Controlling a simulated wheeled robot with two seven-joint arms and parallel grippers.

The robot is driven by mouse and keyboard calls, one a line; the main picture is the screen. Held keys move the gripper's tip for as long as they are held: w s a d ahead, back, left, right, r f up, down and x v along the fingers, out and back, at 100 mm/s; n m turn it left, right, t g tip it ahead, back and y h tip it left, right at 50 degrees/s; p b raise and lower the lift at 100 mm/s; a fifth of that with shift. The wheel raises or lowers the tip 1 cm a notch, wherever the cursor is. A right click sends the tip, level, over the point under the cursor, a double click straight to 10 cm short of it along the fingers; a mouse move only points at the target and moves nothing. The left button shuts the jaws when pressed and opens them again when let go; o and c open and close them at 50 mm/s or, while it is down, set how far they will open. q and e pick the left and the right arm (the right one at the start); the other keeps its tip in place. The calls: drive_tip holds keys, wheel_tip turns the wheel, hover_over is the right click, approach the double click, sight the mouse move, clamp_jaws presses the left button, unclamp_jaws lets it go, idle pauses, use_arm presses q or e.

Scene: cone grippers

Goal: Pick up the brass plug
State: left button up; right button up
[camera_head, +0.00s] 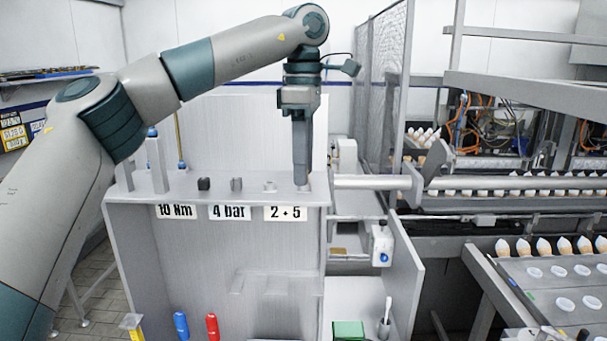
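My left gripper (303,184) points straight down at the right end of the grey bench top (222,194). Its fingertips are at or just above the surface, above the right edge of the "2 + 5" label. I see the fingers edge-on, so I cannot tell whether they are open or shut, or whether anything is between them. No brass-coloured plug can be made out; it may be hidden by the fingers. Left of the gripper stand a small pale fitting (270,186), a grey fitting (237,184) and a black knob (204,184). My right gripper is not in view.
Upright posts (157,165) stand at the bench's left end. A horizontal metal cylinder (375,183) lies just right of the gripper. Blue (181,325) and red (212,325) handles and a green box (349,330) are below. A cone conveyor (555,247) is at right.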

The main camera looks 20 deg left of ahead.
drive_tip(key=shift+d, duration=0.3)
use_arm(q)
clamp_jaws()
drive_tip(key=shift+r, duration=0.1)
